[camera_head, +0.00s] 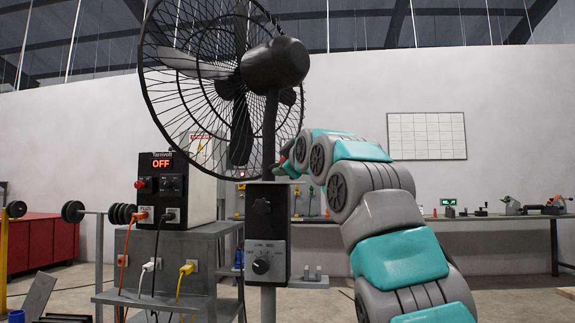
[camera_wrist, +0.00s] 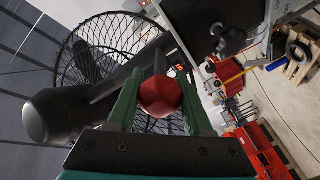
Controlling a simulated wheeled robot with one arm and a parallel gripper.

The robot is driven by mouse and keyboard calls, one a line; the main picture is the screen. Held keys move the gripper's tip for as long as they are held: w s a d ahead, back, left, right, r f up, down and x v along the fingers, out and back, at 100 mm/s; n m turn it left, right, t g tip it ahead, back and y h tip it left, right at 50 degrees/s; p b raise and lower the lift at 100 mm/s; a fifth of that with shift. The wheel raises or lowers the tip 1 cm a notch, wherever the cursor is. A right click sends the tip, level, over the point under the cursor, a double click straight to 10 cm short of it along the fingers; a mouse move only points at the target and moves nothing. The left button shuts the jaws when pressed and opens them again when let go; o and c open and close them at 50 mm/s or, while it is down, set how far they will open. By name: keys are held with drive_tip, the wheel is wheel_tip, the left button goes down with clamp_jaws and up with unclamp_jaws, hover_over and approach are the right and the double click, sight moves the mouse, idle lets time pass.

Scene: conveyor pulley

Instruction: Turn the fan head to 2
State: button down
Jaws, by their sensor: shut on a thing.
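The fan head (camera_head: 275,64) is a dark motor housing with a large round wire cage on its left, on top of a dark pole. In the wrist view the fan head (camera_wrist: 50,115) is at the left, its cage behind it. My gripper (camera_head: 283,169) is at the pole, below the fan head. In the wrist view my gripper (camera_wrist: 160,92) has its green fingers on both sides of a red rounded knob (camera_wrist: 161,96) and is shut on it. The knob is mostly hidden in the head view. No mark reading 2 is legible.
A dark control panel with a round dial (camera_head: 261,266) stands below the fan. A power box (camera_head: 178,187) showing OFF sits on a grey cart (camera_head: 172,240) at the left, with several plugged cables. A long workbench (camera_head: 455,217) runs along the back wall.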

drive_tip(key=shift+s+a+h, duration=0.15)
drive_tip(key=shift+a+h, duration=0.15)
drive_tip(key=shift+a, duration=0.05)
drive_tip(key=shift+s+a+r, duration=0.1)
drive_tip(key=shift+a, duration=0.15)
drive_tip(key=shift+s+a+p, duration=0.2)
drive_tip(key=shift+a+p, duration=0.15)
drive_tip(key=shift+a, duration=1.05)
drive_tip(key=shift+s+a+p, duration=0.2)
drive_tip(key=shift+a+p, duration=0.15)
drive_tip(key=shift+a, duration=1.05)
drive_tip(key=shift+c, duration=1.8)
unclamp_jaws()
drive_tip(key=shift+w, duration=0.1)
